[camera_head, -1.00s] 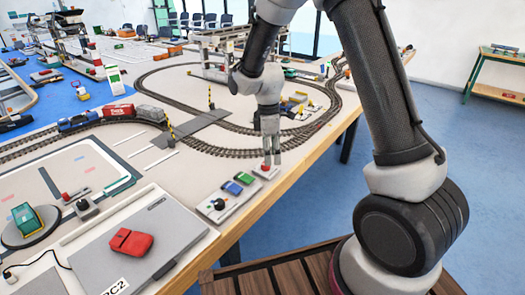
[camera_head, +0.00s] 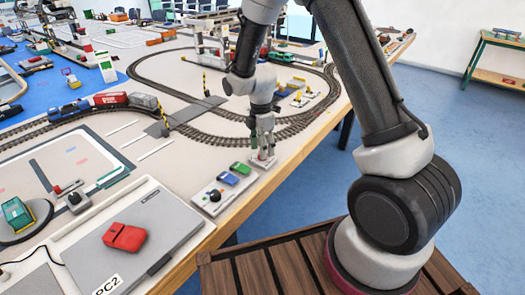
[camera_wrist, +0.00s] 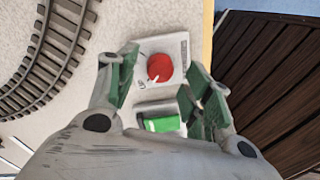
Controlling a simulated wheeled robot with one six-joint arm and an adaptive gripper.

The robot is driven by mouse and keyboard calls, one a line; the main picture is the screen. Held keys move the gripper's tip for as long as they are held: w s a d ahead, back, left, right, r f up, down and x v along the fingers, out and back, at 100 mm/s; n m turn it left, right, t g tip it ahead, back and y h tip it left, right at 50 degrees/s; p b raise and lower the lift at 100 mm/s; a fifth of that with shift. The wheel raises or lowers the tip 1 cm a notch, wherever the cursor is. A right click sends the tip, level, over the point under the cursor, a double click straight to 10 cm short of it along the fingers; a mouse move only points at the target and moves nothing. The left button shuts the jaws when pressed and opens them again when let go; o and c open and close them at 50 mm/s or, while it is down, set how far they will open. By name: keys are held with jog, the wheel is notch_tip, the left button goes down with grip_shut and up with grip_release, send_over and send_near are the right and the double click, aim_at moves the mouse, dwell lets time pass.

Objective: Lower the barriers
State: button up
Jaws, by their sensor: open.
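Two striped barriers, one (camera_head: 205,82) behind the other (camera_head: 164,123), stand upright beside the grey road crossing (camera_head: 187,115) over the track. My gripper (camera_head: 262,155) is above a small white control box (camera_head: 266,163) near the table's front edge. In the wrist view, the open fingers (camera_wrist: 155,83) straddle a round red button (camera_wrist: 160,68) on that box (camera_wrist: 182,48). The fingers look apart from the button; their exact height above it is hard to tell.
A red object (camera_head: 125,237) lies on a grey panel. Railway track (camera_head: 250,141) curves behind.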

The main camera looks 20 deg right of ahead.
jog(key=shift+f, duration=0.85)
jog(key=c, duration=1)
jog(key=shift+c, duration=0.2)
